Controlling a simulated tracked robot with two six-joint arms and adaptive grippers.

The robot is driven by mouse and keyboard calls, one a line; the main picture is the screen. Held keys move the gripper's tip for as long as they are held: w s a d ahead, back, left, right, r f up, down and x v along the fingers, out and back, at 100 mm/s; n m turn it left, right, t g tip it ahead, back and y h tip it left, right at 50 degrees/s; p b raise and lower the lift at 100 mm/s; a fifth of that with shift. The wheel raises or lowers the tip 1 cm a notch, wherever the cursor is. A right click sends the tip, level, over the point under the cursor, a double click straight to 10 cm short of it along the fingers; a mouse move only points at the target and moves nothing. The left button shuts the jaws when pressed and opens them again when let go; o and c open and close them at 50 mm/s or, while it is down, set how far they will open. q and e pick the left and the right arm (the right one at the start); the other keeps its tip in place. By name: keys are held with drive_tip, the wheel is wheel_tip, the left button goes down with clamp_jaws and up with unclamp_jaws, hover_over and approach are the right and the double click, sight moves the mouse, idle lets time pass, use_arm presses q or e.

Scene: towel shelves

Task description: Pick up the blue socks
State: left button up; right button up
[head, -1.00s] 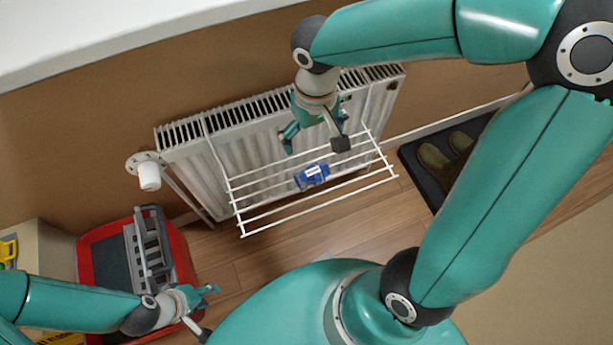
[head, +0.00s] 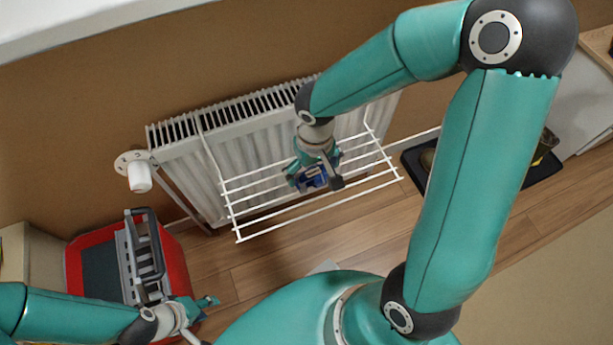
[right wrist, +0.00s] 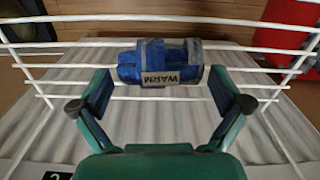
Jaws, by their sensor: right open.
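The blue socks (head: 313,178) lie as a bundle on the white wire rack (head: 236,222) that hangs on the radiator. In the right wrist view the socks (right wrist: 160,62) have a grey band and a label reading "WARM". My right gripper (head: 317,184) is over the socks and partly hides them in the head view. In the right wrist view its two fingers (right wrist: 160,103) are spread wide, with the socks ahead of and between them, not gripped. My left gripper (head: 203,318) is at the lower left, away from the rack, and its fingers look apart.
A white radiator (head: 185,170) stands against the brown wall behind the rack, with a valve knob (head: 139,177) at its left. A red toolbox (head: 174,265) sits on the floor at left. A dark tray (head: 545,170) with shoes lies at right.

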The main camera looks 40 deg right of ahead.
drive_tip(key=shift+f, duration=0.6)
drive_tip(key=shift+c, duration=0.2)
drive_tip(key=c, duration=0.8)
drive_tip(key=shift+w+r, duration=0.1)
drive_tip(key=shift+c, duration=0.3)
